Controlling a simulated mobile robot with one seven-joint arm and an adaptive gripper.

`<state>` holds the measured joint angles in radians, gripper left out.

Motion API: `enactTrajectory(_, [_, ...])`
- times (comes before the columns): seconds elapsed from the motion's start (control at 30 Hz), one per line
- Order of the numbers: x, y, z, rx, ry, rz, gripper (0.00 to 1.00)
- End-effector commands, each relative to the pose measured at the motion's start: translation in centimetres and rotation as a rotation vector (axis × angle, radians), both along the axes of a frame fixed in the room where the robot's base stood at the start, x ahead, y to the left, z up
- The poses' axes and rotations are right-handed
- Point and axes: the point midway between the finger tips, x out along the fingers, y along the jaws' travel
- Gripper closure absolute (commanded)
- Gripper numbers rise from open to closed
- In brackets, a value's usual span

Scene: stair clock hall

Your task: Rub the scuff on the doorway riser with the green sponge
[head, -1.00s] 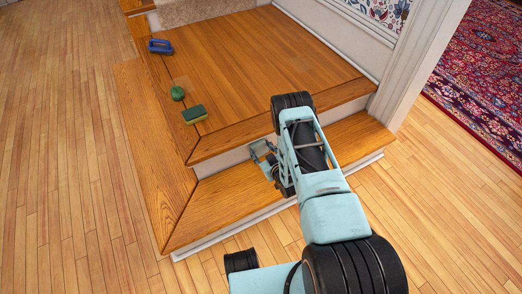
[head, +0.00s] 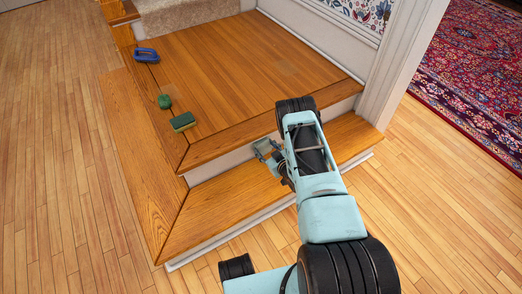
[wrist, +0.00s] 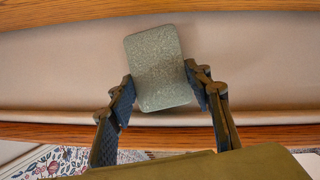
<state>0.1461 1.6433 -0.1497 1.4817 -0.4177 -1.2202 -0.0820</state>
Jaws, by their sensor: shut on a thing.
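My gripper (head: 266,149) is at the pale upper riser (head: 213,166) of the step, below the landing's nosing. In the wrist view, my gripper (wrist: 159,80) is shut on a flat grey-green sponge (wrist: 157,58), one finger at each side. The sponge lies in front of the pale riser (wrist: 60,62); I cannot tell if it touches. No scuff shows on the visible riser; the sponge and my arm cover part of it.
On the landing (head: 235,75) are a green block with a tan side (head: 183,121), a round green thing (head: 164,101) and a blue brush-like thing (head: 146,55). A white door post (head: 400,65) stands right, with a red rug (head: 470,75) beyond.

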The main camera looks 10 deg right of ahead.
Motion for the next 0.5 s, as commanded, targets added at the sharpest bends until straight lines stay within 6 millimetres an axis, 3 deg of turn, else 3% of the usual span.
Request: enactTrajectory(0.5, [1.6,-3.8,0.8,-0.004,-0.02,-0.012,0.77])
